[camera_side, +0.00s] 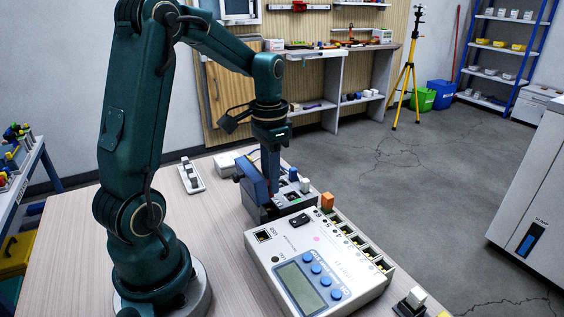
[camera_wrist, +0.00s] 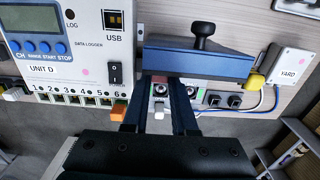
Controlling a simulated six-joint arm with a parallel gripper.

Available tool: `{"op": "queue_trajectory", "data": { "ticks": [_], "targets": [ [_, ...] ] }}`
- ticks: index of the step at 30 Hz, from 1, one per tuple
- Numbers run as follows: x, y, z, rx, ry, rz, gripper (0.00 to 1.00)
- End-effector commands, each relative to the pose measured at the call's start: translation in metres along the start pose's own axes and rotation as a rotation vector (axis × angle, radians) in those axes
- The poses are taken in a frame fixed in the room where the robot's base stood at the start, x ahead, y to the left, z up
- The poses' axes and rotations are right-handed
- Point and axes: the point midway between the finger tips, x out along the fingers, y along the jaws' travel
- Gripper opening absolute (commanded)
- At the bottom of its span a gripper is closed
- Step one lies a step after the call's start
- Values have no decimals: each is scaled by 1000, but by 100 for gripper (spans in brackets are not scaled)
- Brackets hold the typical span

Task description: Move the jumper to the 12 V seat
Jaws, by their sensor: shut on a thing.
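My gripper (camera_wrist: 162,79) points down at the dark blue-grey sensor box, and in the side view its fingers (camera_side: 271,182) come down at the near end of the box. The fingers are shut on a small piece, apparently the jumper; only a little reddish part (camera_wrist: 160,77) shows between them. The sensor box (camera_wrist: 205,64) has a blue cover with a black knob and a grey strip with sockets and small switches. I cannot read which seat is marked 12 V. The fingers hide part of the strip, and I cannot tell whether the jumper touches a seat.
A white data logger (camera_side: 320,262) with numbered ports and an orange plug (camera_side: 327,202) stands close beside the sensor box. A white strip with plugs (camera_side: 190,175) lies on the table's left. Bare table lies between.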

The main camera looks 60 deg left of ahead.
Motion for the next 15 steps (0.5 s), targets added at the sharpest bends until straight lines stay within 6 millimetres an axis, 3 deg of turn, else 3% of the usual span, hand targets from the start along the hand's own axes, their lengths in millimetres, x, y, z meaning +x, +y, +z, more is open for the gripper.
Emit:
{"op": "queue_trajectory", "data": {
  "ticks": [5,15],
  "targets": [
    [0,-1,0,-1,0,0,0],
    [-22,-34,0,-2,1,-1,0]
  ]
}}
